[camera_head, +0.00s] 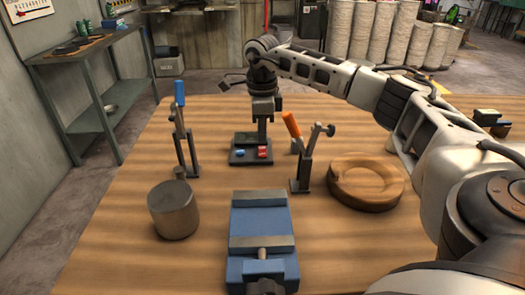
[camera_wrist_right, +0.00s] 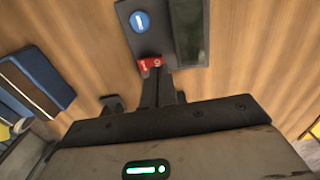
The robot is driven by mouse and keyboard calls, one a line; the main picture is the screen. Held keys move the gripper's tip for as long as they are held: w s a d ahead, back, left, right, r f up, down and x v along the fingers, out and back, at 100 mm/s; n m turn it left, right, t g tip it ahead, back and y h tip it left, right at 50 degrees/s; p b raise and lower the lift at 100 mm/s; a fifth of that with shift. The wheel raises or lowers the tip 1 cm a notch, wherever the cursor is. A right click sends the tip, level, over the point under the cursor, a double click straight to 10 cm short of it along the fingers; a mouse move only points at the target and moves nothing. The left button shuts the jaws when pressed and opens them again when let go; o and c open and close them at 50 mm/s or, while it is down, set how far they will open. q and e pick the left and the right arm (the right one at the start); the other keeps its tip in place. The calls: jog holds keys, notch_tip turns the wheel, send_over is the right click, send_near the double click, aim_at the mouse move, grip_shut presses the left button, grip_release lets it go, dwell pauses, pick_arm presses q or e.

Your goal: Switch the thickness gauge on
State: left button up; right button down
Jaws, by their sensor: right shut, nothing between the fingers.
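The thickness gauge (camera_head: 238,160) is a small dark device on the wooden table, with a blue button (camera_head: 240,154) and a red button (camera_head: 264,152) in front. In the right wrist view, the blue button (camera_wrist_right: 140,21) bears a white mark, the red button (camera_wrist_right: 150,64) is partly covered, and a dark panel (camera_wrist_right: 188,35) lies beside them. My right gripper (camera_head: 262,138) points down over the gauge, shut and empty. Its fingertips (camera_wrist_right: 162,72) are right beside or over the red button; contact cannot be told. My left gripper is out of view.
A blue-handled clamp (camera_head: 180,93) stands left of the gauge and an orange-handled clamp (camera_head: 292,126) close right. A blue vise (camera_head: 262,221), a metal cylinder (camera_head: 173,210) and a wooden disc (camera_head: 340,190) are nearer.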

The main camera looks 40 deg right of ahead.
aim_at(262, 147)
pick_arm(q)
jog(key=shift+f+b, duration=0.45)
jog(key=shift+b, duration=0.05)
pick_arm(e)
jog(key=shift+f, duration=1.1)
jog(key=shift+r+p, duration=0.65)
jog(key=shift+r, duration=0.05)
jog(key=shift+r+p, duration=0.3)
jog(key=shift+r, duration=0.05)
notch_tip(262, 147, up, 2)
jog(key=shift+r+p, duration=0.1)
jog(key=shift+p, duration=0.85)
jog(key=shift+r+p, duration=0.9)
jog(key=shift+r, duration=0.05)
jog(key=shift+r+p, duration=0.45)
jog(key=shift+r, duration=0.05)
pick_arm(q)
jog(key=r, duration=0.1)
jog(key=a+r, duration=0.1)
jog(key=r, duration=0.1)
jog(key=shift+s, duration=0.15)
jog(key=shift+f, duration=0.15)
pick_arm(e)
jog(key=shift+f, duration=0.2)
